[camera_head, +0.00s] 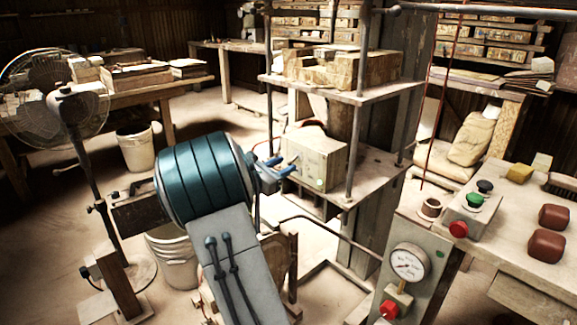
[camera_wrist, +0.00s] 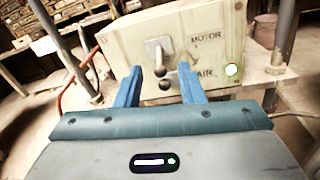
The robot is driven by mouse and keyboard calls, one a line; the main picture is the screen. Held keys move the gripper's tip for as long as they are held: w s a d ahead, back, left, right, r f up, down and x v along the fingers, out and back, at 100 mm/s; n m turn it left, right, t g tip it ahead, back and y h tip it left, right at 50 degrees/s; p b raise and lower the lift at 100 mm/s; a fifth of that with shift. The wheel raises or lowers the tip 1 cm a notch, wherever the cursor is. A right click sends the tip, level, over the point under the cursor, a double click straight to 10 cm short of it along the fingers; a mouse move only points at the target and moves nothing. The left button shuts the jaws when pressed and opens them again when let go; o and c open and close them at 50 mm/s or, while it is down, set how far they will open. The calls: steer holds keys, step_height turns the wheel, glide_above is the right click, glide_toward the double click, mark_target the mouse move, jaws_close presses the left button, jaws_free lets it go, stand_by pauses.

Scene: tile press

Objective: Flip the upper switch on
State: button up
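A pale switch box (camera_wrist: 118,42) stands in front of my gripper in the wrist view. It carries the words MOTOR and AIR. The upper switch (camera_wrist: 157,48) is beside MOTOR, its dark-knobbed lever pointing down. The lower switch (camera_wrist: 166,84) is beside AIR; its knob also hangs low and its plate is partly hidden. My gripper (camera_wrist: 159,68) is open, with one blue finger left of the levers and one right, and nothing held. In the head view the box (camera_head: 322,162) sits on a shelf and my gripper (camera_head: 281,165) is close to its left face; contact cannot be told.
A small pale light (camera_wrist: 231,70) shows on the box's right side. Metal posts (camera_head: 355,130) and a loaded upper shelf (camera_head: 340,88) frame the box. A pressure gauge (camera_head: 407,263) and a button panel (camera_head: 471,213) stand to the right. A fan (camera_head: 50,100) stands at the left.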

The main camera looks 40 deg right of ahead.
mark_target(298, 155)
steer(key=shift+w+d, duration=0.15)
steer(key=shift+d, duration=0.6)
steer(key=shift+w+d, duration=0.1)
steer(key=shift+d, duration=0.6)
jaws_close()
